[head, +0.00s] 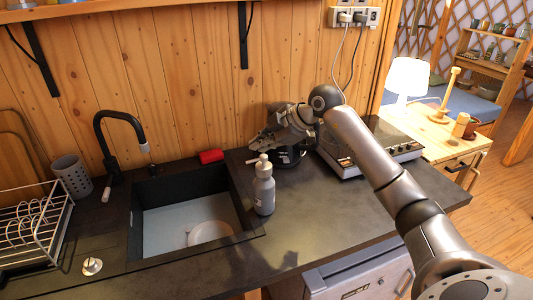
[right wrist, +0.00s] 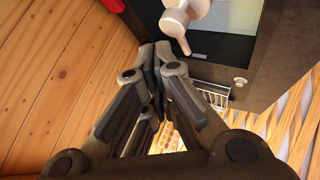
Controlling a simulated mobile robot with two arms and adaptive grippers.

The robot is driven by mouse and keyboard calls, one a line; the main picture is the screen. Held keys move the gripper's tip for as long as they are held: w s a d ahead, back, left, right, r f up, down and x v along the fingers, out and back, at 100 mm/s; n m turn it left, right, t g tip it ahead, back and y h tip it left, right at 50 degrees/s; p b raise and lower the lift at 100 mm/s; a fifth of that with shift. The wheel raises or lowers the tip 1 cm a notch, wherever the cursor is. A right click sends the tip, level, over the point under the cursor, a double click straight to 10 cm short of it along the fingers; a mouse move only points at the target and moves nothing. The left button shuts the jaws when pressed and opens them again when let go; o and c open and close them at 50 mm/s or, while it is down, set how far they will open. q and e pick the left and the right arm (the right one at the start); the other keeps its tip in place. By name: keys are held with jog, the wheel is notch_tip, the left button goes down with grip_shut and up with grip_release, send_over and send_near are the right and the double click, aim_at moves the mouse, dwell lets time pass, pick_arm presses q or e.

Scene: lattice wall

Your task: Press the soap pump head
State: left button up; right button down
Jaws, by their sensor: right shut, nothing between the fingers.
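The grey soap bottle (head: 264,192) stands upright on the dark counter just right of the sink, its pale pump head (head: 258,160) on top. My right gripper (head: 256,142) is above and slightly behind the pump head in the head view, apart from it as far as I can tell. Its fingers are shut with nothing between them. In the right wrist view, the pump head (right wrist: 182,20) shows just beyond the closed fingertips (right wrist: 158,52); most of the bottle is out of that frame. My left gripper is not in view.
The sink (head: 190,218) holds a pale round dish. A black faucet (head: 122,125) and a red sponge (head: 211,156) are at its back. A black appliance (head: 290,158), partly hidden, and a hob (head: 380,145) stand behind and right. The counter right of the bottle is clear.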

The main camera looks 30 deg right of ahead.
aim_at(261, 158)
notch_tip(261, 158, up, 5)
jog(key=p, duration=0.4)
jog(key=shift+r, duration=0.1)
dwell(0.5)
dwell(0.3)
dwell(0.7)
